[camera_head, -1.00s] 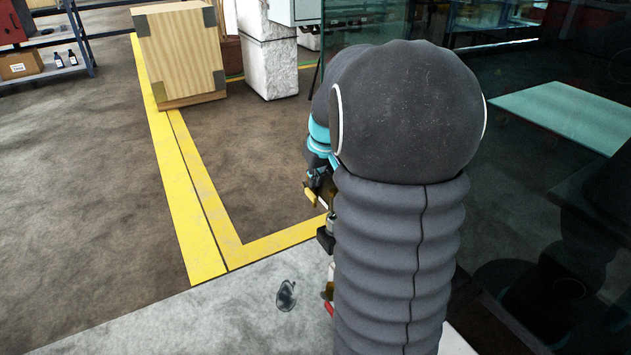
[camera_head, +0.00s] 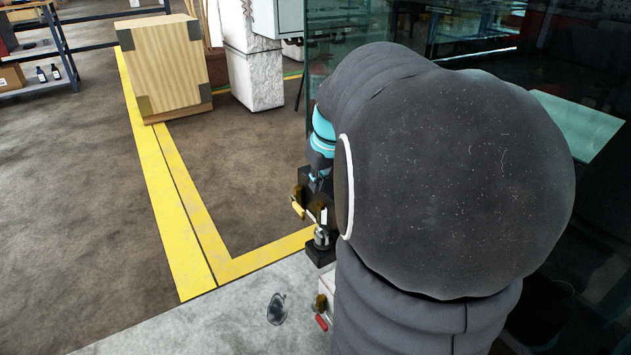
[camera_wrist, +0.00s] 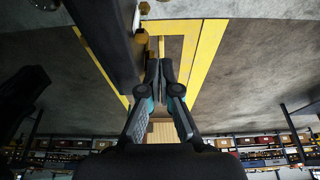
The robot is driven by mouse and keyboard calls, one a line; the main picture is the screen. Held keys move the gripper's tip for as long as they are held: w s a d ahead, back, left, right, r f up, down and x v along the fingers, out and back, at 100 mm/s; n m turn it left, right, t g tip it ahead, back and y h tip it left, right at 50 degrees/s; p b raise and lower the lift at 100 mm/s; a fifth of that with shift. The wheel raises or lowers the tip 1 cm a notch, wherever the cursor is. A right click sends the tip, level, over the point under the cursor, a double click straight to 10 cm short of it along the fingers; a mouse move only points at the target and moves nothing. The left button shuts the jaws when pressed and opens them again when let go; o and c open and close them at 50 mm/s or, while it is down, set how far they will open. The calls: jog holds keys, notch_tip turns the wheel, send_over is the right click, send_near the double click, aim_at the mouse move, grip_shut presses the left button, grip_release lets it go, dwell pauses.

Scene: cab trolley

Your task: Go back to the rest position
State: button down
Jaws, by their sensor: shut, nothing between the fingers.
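My gripper (camera_wrist: 160,75) shows in the wrist view with its two dark fingers together and nothing between them. It hangs over the floor, with yellow floor lines (camera_wrist: 205,50) beyond its tips. In the head view my thick grey arm fills the right middle and hides most of the gripper.
A wooden crate (camera_head: 165,65) with dark corners stands on the floor at the upper left. A white block pillar (camera_head: 253,65) is right of it. A glass panel (camera_head: 325,45) stands behind my arm. Shelving (camera_head: 55,60) is at far left. The brown floor between is clear.

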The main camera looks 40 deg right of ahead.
dwell(0.3)
jog(key=shift+s+a+f+m+g, duration=0.2)
jog(key=shift+s+f+m+g, duration=0.1)
jog(key=shift+s+f+m, duration=0.8)
jog(key=s+a+r+n+t+p, duration=0.1)
jog(key=s+a+r+p, duration=0.1)
jog(key=s+a+r, duration=0.2)
jog(key=s+a+r+n+t+p, duration=0.1)
jog(key=s+a+r+p, duration=0.2)
jog(key=s+a, duration=0.7)
jog(key=a, duration=0.6)
jog(key=shift+s+a+r+n+t, duration=0.15)
jog(key=shift+s+r+n+t, duration=0.15)
jog(key=shift+r, duration=0.1)
